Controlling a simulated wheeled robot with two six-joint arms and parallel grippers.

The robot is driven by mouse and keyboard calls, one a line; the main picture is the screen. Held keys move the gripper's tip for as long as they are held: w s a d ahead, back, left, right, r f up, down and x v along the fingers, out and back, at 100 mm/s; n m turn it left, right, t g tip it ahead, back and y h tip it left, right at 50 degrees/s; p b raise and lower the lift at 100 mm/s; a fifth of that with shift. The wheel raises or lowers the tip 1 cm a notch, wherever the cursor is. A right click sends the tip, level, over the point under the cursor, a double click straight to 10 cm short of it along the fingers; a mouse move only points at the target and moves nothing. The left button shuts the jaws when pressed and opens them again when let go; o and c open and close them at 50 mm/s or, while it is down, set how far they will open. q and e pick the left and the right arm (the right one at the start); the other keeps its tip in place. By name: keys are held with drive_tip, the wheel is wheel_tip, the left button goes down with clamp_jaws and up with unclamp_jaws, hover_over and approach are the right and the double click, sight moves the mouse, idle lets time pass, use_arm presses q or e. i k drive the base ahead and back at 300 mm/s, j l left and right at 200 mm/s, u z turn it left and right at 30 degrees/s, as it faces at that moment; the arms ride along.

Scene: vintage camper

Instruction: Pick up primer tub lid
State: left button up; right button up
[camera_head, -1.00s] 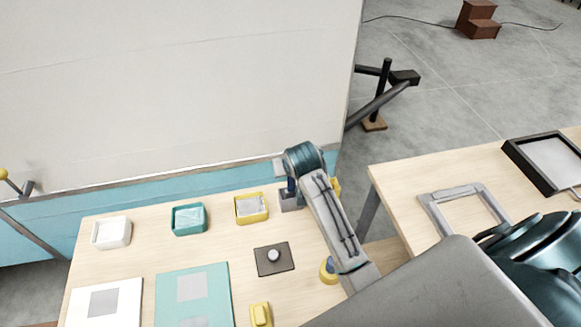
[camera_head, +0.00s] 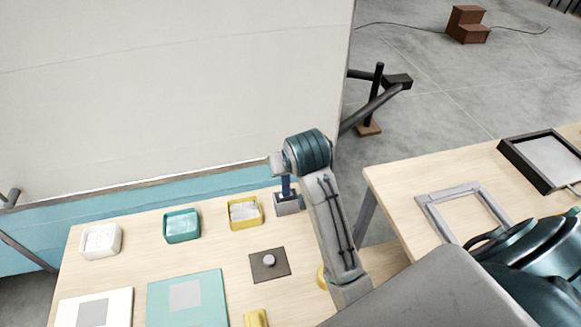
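A dark brown square plate with a round grey knob on top (camera_head: 270,265) lies flat on the wooden table, right of the teal-green panel. It looks like the primer tub lid. One of my arms comes in from the lower right and crosses the table's right part. Its grey link and teal joint rise beyond and to the right of the lid, not touching it. No gripper fingers show on this arm. My other gripper is not in view.
White (camera_head: 101,241), teal (camera_head: 182,226) and yellow (camera_head: 245,213) bins stand along the table's back. A small grey holder with a blue upright (camera_head: 288,204) is beside my arm. A second table (camera_head: 400,180) on the right holds a grey frame (camera_head: 430,205) and a black tray (camera_head: 508,150).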

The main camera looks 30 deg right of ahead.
sight(267, 265)
drive_tip(key=k+j, duration=0.2)
drive_tip(key=k, duration=0.3)
drive_tip(key=k+j, duration=0.2)
drive_tip(key=k, duration=0.25)
drive_tip(key=k+j, duration=0.15)
drive_tip(key=k, duration=0.35)
